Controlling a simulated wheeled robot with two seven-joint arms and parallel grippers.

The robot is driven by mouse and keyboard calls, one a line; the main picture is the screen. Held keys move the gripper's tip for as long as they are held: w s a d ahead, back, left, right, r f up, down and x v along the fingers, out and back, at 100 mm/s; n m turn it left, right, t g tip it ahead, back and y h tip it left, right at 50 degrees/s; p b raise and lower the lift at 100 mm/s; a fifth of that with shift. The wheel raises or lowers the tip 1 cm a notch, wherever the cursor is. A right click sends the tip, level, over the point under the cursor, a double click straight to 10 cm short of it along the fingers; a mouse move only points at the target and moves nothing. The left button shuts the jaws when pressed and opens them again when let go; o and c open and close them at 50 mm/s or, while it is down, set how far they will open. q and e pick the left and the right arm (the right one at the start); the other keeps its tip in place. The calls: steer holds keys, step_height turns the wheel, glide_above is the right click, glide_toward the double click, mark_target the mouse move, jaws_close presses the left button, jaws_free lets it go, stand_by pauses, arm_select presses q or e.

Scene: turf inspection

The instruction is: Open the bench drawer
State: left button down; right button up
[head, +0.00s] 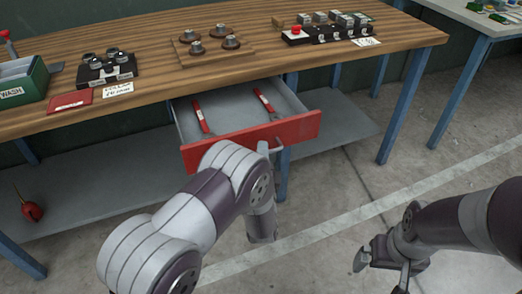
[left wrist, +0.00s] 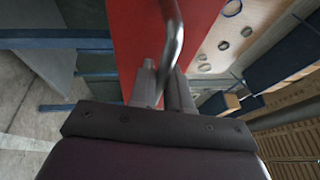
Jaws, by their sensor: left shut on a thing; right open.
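The bench drawer is pulled out from under the wooden bench, with its red front (head: 300,128) standing well forward of the bench edge. Its grey inside shows two red-handled wrenches, a left one (head: 202,118) and a right one (head: 266,103). In the left wrist view the red front (left wrist: 137,35) carries a metal bar handle (left wrist: 176,30). My left gripper (left wrist: 165,82) is shut on that handle. In the head view my left arm hides most of the handle and the gripper. My right gripper (head: 382,270) is open and empty, low over the floor at the right.
The bench top (head: 150,50) holds a green box (head: 24,84), a black fixture (head: 107,68), a wooden board with round parts (head: 209,42) and a red-buttoned block (head: 328,30). A grey shelf (head: 100,185) lies below. Floor to the right is clear.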

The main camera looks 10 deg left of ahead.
arm_select(q)
steer(key=c, duration=1.2)
jaws_free()
steer(key=shift+o, duration=0.2)
steer(key=p+v, duration=0.1)
steer(key=v, duration=1.1)
steer(key=shift+s, duration=0.35)
steer(key=shift+f, duration=0.2)
